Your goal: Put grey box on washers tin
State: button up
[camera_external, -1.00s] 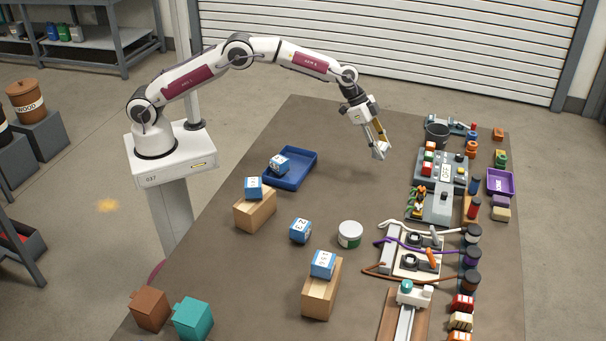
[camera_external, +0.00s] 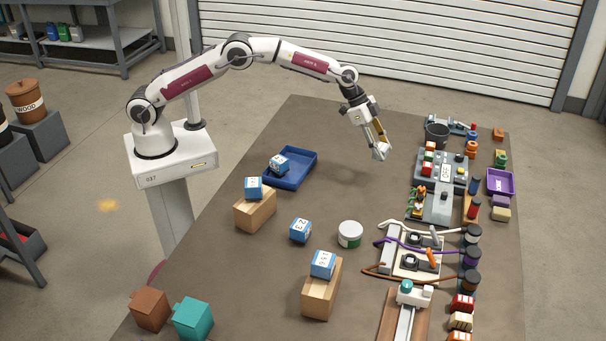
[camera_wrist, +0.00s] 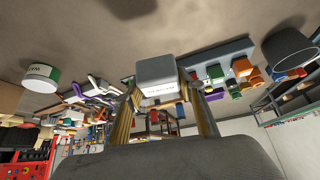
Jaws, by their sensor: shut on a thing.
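My gripper (camera_external: 379,141) is above the table, up and to the right of the tin in the external view. It is shut on the grey box (camera_wrist: 156,70), which sits between the fingertips in the wrist view. In the external view the box (camera_external: 381,152) is small and light grey, tilted with the gripper and clear of the table. The washers tin (camera_external: 350,235) is a round white tin with a green band, standing in the middle of the table with a bare lid. It also shows at the left of the wrist view (camera_wrist: 38,78). Its label is too small to read.
A blue tray (camera_external: 308,168) holding a numbered blue block lies left. Wooden blocks (camera_external: 318,300) carry more numbered blocks. A grey pump unit (camera_external: 440,190), a dark bucket (camera_external: 437,135) and cables crowd the right. Table between gripper and tin is clear.

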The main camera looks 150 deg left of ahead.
jog(key=w+d+r+m, duration=0.2)
jog(key=w+d+r, duration=0.2)
jog(key=w+d, duration=0.8)
jog(key=r+m+h, duration=0.1)
jog(key=r, duration=0.1)
send_over(358, 232)
jog(key=s+d, duration=0.1)
jog(key=s, duration=0.1)
jog(key=shift+s+f+t, duration=0.1)
jog(key=shift+f+t, duration=0.15)
jog(key=shift+t, duration=0.05)
jog(key=shift+n, duration=0.3)
jog(key=shift+f, duration=2.55)
jog(key=shift+f, duration=2.5)
jog(key=shift+f, duration=0.1)
